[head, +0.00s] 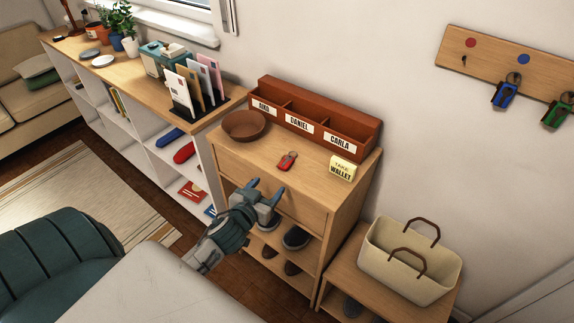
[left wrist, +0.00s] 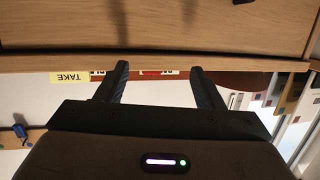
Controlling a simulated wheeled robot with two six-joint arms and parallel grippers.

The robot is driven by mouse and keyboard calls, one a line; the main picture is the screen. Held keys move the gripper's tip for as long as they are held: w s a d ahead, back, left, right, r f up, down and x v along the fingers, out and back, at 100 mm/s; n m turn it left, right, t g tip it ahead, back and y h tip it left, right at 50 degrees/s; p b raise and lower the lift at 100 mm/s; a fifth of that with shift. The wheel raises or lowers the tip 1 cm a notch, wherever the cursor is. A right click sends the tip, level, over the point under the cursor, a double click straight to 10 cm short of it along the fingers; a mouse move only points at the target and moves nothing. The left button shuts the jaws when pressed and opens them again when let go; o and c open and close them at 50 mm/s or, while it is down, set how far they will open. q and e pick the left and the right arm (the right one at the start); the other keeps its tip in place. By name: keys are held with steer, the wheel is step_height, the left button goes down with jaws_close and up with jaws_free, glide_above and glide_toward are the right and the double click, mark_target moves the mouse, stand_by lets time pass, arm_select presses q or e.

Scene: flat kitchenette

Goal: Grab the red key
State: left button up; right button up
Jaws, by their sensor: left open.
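The red key (head: 287,160) lies flat on top of the wooden cabinet (head: 232,157), between the brown bowl and the yellow note. My left gripper (head: 266,188) is open and empty in front of the cabinet's drawer face, below and nearer than the key. In the left wrist view its two fingers (left wrist: 160,72) stand apart just under the cabinet top's edge. A small red patch (left wrist: 158,73) shows between the fingertips there; I cannot tell whether it is the key. My right gripper is not in view.
A brown bowl (head: 244,125) and a labelled organizer (head: 322,117) stand behind the key. A yellow "TAKE WALLET" note (head: 342,168) stands to its right. Blue (head: 506,92) and green (head: 558,112) keys hang on the wall rack. A cream bag (head: 410,262) stands on a lower bench.

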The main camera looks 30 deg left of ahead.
mark_target(286, 159)
arm_select(q)
steer(key=shift+t, duration=0.4)
steer(key=w+r, duration=0.1)
steer(key=w+r+p, duration=0.1)
steer(key=w, duration=0.1)
steer(key=w+r, duration=0.1)
steer(key=w, duration=0.1)
steer(key=shift+d+r+p, duration=0.1)
steer(key=shift+p, duration=0.3)
steer(key=shift+w, duration=0.25)
steer(key=p+x, duration=0.2)
steer(key=x, duration=0.2)
steer(key=shift+w+p, duration=0.3)
steer(key=shift+p, duration=0.05)
steer(key=shift+w+f, duration=0.3)
steer(key=shift+w, duration=0.05)
steer(key=c, duration=1)
steer(key=shift+c, duration=0.5)
